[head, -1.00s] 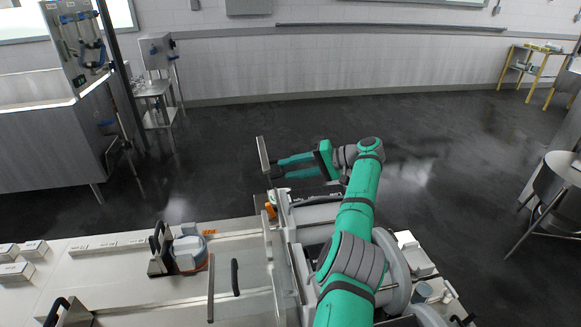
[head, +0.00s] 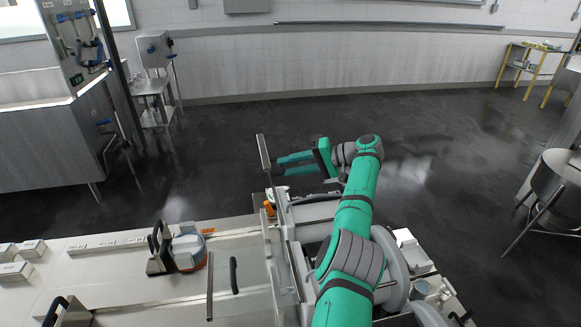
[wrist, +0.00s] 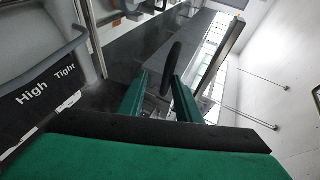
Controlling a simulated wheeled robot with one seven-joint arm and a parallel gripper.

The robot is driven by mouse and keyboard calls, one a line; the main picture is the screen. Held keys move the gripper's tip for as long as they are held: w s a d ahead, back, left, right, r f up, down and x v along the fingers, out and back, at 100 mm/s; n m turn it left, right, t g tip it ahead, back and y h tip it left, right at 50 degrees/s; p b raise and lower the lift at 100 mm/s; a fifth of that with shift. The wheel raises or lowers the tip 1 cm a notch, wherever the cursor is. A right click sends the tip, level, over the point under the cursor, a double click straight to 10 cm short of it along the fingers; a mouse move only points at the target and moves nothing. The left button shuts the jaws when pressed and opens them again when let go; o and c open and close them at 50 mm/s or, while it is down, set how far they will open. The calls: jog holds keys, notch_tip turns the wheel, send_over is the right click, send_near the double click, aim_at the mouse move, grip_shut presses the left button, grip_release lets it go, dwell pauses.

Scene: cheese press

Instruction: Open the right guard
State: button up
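My gripper (head: 281,166) is out past the far side of the machine, its two green fingers apart and pointing left. A thin metal-edged panel, which looks like the right guard (head: 263,153), stands just left of the fingertips, seen nearly edge-on. In the wrist view my gripper (wrist: 160,78) is open. A dark elongated handle (wrist: 173,62) shows between and beyond the fingers. The clear guard panel with its metal frame (wrist: 220,55) runs behind it on the right. I cannot tell whether the fingers touch the handle.
Another clear panel with a black handle (head: 234,275) stands over the white worktop (head: 130,285). A black-handled clamp (head: 158,250) and a grey and orange part sit on that worktop. A "High / Tight" label (wrist: 48,84) is at left in the wrist view. The floor beyond is open.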

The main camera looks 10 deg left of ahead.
jog(key=v, duration=0.7)
jog(key=shift+d, duration=0.1)
